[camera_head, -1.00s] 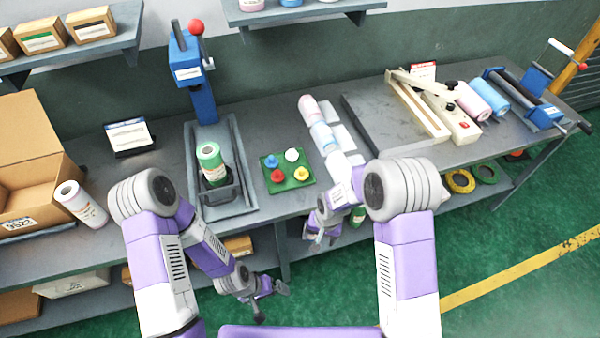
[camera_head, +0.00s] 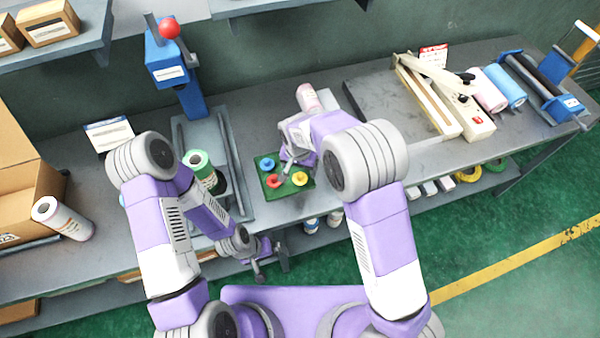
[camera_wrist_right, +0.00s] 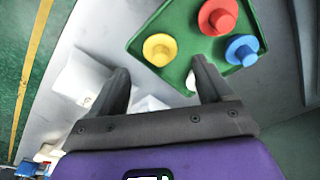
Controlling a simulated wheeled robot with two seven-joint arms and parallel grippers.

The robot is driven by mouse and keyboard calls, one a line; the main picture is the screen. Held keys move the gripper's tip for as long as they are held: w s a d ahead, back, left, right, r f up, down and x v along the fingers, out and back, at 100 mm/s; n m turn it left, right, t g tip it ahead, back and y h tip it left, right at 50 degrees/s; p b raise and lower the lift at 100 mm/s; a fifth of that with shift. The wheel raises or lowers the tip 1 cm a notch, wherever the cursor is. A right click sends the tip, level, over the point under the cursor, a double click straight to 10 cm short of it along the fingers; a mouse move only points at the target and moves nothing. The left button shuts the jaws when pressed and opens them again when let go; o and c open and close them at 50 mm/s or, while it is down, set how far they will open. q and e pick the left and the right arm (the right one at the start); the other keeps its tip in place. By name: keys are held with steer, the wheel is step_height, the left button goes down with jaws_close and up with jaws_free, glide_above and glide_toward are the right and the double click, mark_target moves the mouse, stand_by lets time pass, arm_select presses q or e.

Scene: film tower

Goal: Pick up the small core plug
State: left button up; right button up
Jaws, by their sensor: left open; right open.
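The core plugs stand on a green tray (camera_head: 308,188): a blue one (camera_head: 267,163), a red one (camera_head: 273,181) and a yellow one (camera_head: 299,178). In the right wrist view the yellow plug (camera_wrist_right: 160,48), red plug (camera_wrist_right: 217,16) and blue plug (camera_wrist_right: 241,50) are clear of the fingers. A white plug (camera_wrist_right: 191,81) is mostly hidden behind the right-hand finger there. I cannot tell which plug is the small one. My right gripper (camera_head: 285,158) is open and empty over the tray's far side. My left gripper (camera_head: 262,268) is open and empty, low in front of the bench edge.
A blue press (camera_head: 175,70) with a red knob stands behind a green roll (camera_head: 200,165). A pink roll (camera_head: 308,98) lies behind my right gripper. A cardboard box (camera_head: 25,170) and a white roll (camera_head: 62,217) are at the left. A sealer (camera_head: 450,100) is at the right.

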mark_target(300, 174)
steer(key=f, duration=0.5)
steer(key=shift+w+f, duration=0.2)
steer(key=shift+w, duration=0.05)
steer(key=shift+c, duration=0.2)
steer(key=c, duration=1.1)
steer(key=shift+o, duration=0.2)
